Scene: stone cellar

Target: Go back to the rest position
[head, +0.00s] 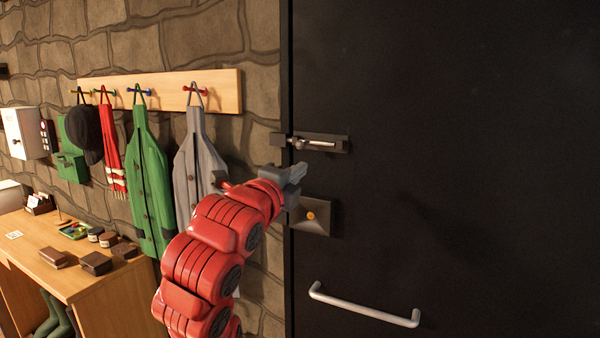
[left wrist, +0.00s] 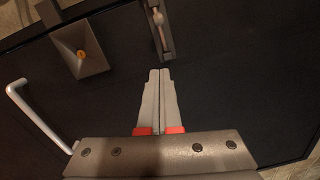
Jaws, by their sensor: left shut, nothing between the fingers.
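My left gripper (head: 297,172) is at the end of the red arm in the middle of the head view, in front of the left edge of the black door (head: 460,120). It also shows in the left wrist view (left wrist: 158,75), its two grey fingers together with nothing between them. The door's sliding bolt (head: 318,144) is just above the gripper in the head view. In the left wrist view the bolt (left wrist: 165,28) lies beyond the fingertips, and I cannot tell whether they touch it. My right gripper is not in view.
A lock plate (head: 317,216) with an orange centre and a pale bar handle (head: 362,306) are on the door. Left of my arm hang a grey coat (head: 193,160) and a green coat (head: 150,175) on a wooden rack (head: 230,92). A wooden table (head: 88,284) with small boxes stands lower left.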

